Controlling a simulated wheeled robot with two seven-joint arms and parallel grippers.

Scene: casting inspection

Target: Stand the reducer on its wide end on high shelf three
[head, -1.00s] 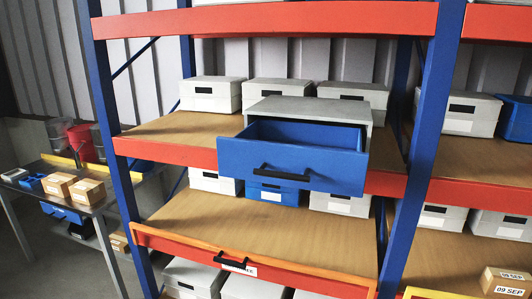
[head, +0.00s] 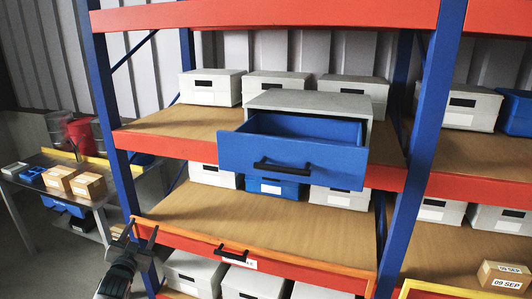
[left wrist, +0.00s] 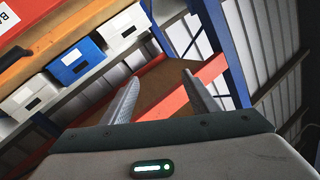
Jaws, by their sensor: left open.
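No reducer is recognisable in either view. A pull-out shelf (head: 270,222) with an orange rim, a dark handle and a partly hidden white label sits in the rack below the blue drawer; its bare wooden top is clear at the front. The label's wording is not fully readable. My left gripper (head: 142,233) is at the lower left of the head view, by the shelf's front left corner and the blue upright. In the left wrist view its two fingers (left wrist: 160,95) are apart with nothing between them. My right gripper is out of view.
An open blue drawer (head: 290,157) juts out above the pull-out shelf. Blue uprights (head: 117,130) flank the bay. White boxes (head: 212,88) stand on the boards.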

